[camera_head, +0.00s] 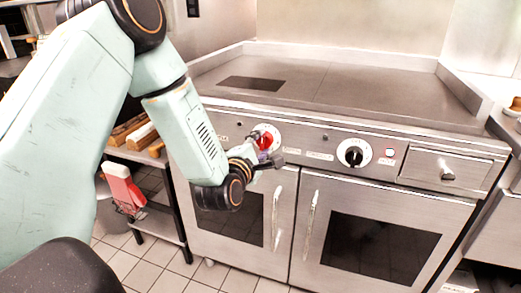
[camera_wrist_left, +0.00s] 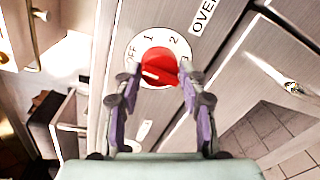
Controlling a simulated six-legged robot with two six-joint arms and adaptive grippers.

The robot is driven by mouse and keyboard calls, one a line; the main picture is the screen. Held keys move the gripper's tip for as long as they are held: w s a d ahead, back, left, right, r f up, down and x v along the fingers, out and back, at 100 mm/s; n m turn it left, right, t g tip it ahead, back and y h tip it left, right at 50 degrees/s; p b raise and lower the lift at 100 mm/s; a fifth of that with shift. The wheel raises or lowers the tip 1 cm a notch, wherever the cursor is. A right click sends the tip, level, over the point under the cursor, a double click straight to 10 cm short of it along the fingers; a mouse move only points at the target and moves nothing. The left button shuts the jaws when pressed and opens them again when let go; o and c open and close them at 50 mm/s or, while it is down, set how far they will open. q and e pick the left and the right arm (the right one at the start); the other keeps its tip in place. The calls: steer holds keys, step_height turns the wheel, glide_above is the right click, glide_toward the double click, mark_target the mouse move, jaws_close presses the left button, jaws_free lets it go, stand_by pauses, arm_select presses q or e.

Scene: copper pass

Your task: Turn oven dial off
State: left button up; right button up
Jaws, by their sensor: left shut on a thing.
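The red oven dial (camera_head: 265,140) sits on a round white plate on the left part of the oven's front panel. In the left wrist view, the red dial (camera_wrist_left: 159,66) shows between my fingers, with OFF, 1, 2 and 3 printed around it. Its short white mark lies on its lower left part; I cannot tell exactly which print it points at. My left gripper (camera_head: 268,158) is at the dial, and in the wrist view the left gripper (camera_wrist_left: 158,82) has one purple-padded finger on each side, shut on it. My right gripper is not in view.
A black knob (camera_head: 353,153) on a white plate is further right on the panel. Below are two oven doors with upright handles (camera_head: 309,220). A drawer (camera_head: 450,172) is at the right. A flat steel top (camera_head: 340,95) is clear. A shelf with wooden boards (camera_head: 135,132) stands left.

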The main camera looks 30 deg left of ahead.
arm_select(q)
steer(key=shift+w+r+n, duration=0.1)
steer(key=shift+r+n, duration=0.1)
steer(key=shift+n, duration=0.2)
stand_by(0.3)
steer(key=o, duration=1.1)
steer(key=shift+f, duration=0.1)
steer(key=shift+v, duration=3.8)
